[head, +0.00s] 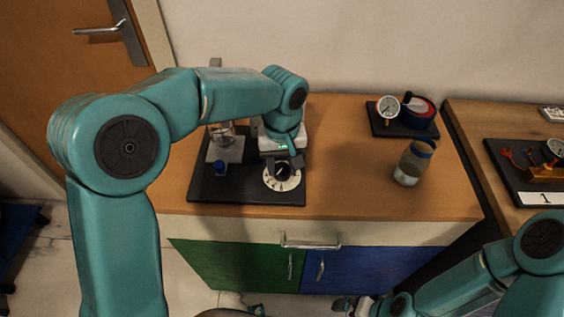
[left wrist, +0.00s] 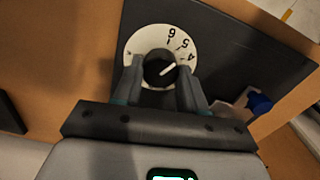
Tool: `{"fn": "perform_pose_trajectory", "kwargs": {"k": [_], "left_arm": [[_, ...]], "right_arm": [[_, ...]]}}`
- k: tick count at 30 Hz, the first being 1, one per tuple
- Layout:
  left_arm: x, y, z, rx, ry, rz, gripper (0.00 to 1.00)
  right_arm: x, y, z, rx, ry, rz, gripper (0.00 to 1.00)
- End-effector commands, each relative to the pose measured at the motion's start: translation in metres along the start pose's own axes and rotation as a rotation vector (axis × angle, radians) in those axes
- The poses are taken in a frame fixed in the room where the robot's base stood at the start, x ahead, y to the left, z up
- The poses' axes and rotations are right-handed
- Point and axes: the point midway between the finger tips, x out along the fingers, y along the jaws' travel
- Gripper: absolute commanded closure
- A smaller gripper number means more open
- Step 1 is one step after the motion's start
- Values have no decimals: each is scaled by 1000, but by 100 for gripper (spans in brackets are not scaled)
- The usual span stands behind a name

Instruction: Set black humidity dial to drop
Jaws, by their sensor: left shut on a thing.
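The black dial knob (left wrist: 160,69) sits on a round white number plate (left wrist: 149,38) in the left wrist view. A white pointer line on the knob points up and right, near the 4 and 5. The same number plate shows in the head view (head: 283,187), on the right part of a black base board (head: 235,193). My left gripper (left wrist: 160,82) is shut on the knob from both sides. A drop mark cannot be made out; part of the plate is hidden by the fingers. My right gripper (head: 350,305) is low at the bottom edge of the head view, its jaws unclear.
A blue-capped part (head: 220,167) and a clear glass vessel (head: 224,135) stand on the board left of the dial. A jar (head: 413,163) and a gauge rig (head: 404,117) stand at the right. The wooden top between is clear.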

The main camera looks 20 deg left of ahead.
Motion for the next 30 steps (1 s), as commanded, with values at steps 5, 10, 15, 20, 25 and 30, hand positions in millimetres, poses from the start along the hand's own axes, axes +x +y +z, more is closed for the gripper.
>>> {"fn": "perform_pose_trajectory", "kwargs": {"k": [5, 10, 15, 20, 25, 30], "left_arm": [[-3, 1, -2, -1, 10, 6, 33], [-2, 0, -1, 0, 5, 3, 33], [-12, 0, -2, 0, 6, 3, 33], [-45, 1, -2, 1, 9, 6, 33], [-92, 1, -1, 0, 10, 7, 33], [-133, 0, -1, 0, 9, 7, 33]], "right_arm": [[-1, 0, 0, 0, 0, 0, 1], [0, 0, 0, 0, 0, 0, 1], [-1, 0, 0, 0, 0, 0, 1], [-5, -2, 0, 0, 0, 0, 1], [-10, -4, 0, 0, 0, 0, 1], [-16, -6, 0, 0, 0, 0, 1]]}}
